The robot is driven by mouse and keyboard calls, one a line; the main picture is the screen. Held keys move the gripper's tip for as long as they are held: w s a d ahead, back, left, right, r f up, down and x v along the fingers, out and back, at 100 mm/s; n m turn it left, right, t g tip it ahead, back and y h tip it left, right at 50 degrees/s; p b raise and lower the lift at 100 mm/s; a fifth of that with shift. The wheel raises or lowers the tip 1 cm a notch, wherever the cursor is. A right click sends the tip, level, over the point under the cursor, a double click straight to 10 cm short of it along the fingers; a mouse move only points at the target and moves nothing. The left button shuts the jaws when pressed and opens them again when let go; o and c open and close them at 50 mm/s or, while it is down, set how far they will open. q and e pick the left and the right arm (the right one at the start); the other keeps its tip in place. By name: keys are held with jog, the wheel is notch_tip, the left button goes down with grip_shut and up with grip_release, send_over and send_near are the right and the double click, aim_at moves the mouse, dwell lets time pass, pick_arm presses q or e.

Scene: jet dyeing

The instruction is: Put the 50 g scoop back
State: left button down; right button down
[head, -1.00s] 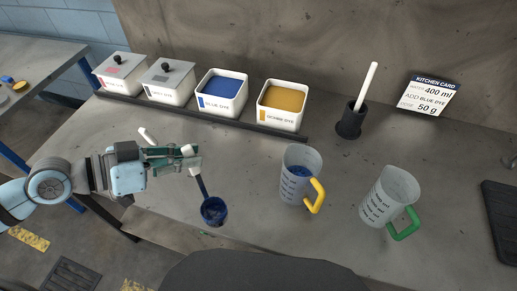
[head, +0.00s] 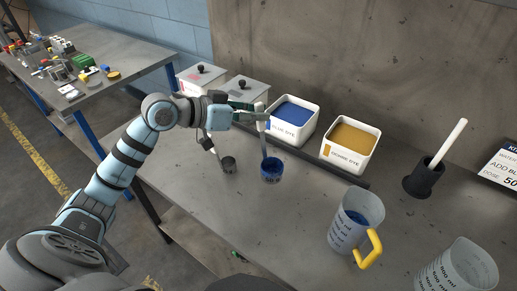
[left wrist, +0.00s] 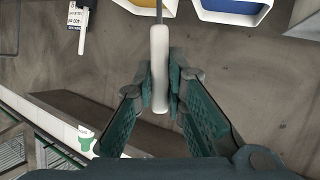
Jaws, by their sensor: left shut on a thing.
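My left gripper (head: 262,114) is shut on the white handle of a scoop. Its dark stem runs down to a blue-stained cup (head: 271,173), low over or on the bench; I cannot tell if it touches. The cup's lettering is too small to read surely. In the left wrist view, the handle (left wrist: 159,70) lies between the two finger pads and the cup is out of frame. A second scoop, with a smaller dark cup (head: 229,164) and white handle, is left of the held one. My right gripper is not in view.
The open blue dye tub (head: 291,122) and orange dye tub (head: 350,146) stand behind, with two lidded tubs (head: 201,80) to their left. A yellow-handled jug (head: 351,225) holding blue, a clear jug (head: 455,275) and a dark holder (head: 424,179) with a white rod are right.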

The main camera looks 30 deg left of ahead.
pick_arm(q)
notch_tip(320, 180, down, 8)
jog(key=shift+b, duration=0.3)
jog(key=shift+w+f, duration=0.1)
jog(key=shift+f, duration=0.1)
jog(key=c, duration=1.6)
grip_release()
jog(key=shift+c, duration=0.2)
jog(key=shift+r, duration=0.1)
